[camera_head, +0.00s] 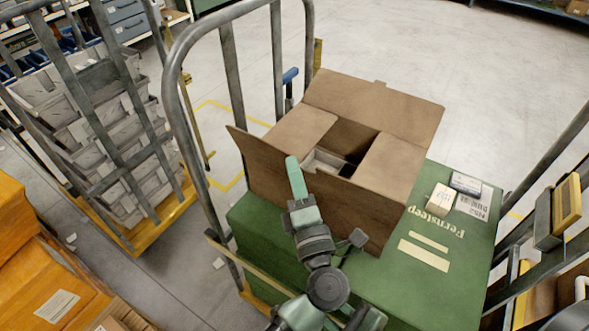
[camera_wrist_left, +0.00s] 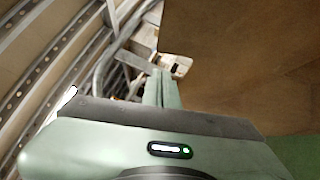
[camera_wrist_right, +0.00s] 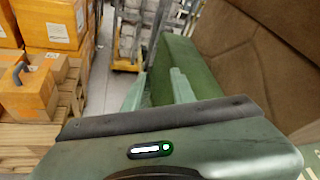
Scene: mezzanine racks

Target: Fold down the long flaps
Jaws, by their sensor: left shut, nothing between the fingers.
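An open brown cardboard box (camera_head: 345,212) stands on a green case (camera_head: 410,285). Its two short flaps, left (camera_head: 300,130) and right (camera_head: 390,168), lie folded inward over the opening. The far long flap (camera_head: 385,103) is spread outward at the back. The near long flap (camera_head: 258,160) is up and leans outward. My left gripper (camera_head: 294,170) is shut and empty, in front of the near long flap; I cannot tell whether they touch. Brown cardboard (camera_wrist_left: 240,50) fills the left wrist view's right side. My right gripper (camera_wrist_right: 158,82) is open and empty beside the green case (camera_wrist_right: 175,65).
Grey items (camera_head: 325,160) show inside the box. Small cartons (camera_head: 440,200) lie on the case right of it. Metal cage rails (camera_head: 175,90) rise at left. A trolley of grey bins (camera_head: 110,140) and orange boxes (camera_head: 50,285) stand farther left. Floor behind is clear.

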